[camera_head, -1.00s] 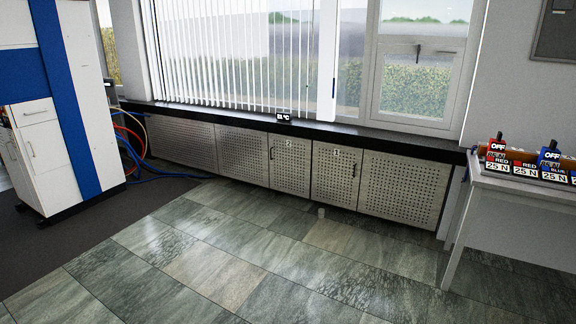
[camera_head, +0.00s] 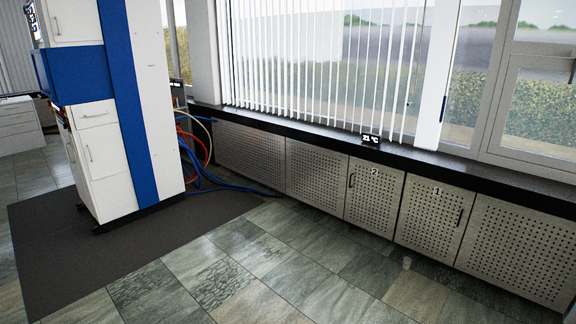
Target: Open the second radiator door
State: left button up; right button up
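The second radiator door, marked "2" (camera_head: 374,198), is a perforated metal panel under the black window sill. It is shut, with a dark upright handle (camera_head: 352,181) near its left edge. To its right is the door marked "1" (camera_head: 432,214), also shut, with a handle (camera_head: 459,217) near its right edge. Neither of my grippers shows in the head view.
Fixed-looking perforated panels (camera_head: 315,177) flank the doors. A white and blue cabinet (camera_head: 150,110) stands left on a dark mat (camera_head: 60,235). Blue and red hoses (camera_head: 205,180) trail behind it.

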aim_at(373, 192)
jog(key=i, duration=3.05)
jog(key=j+u, duration=0.05)
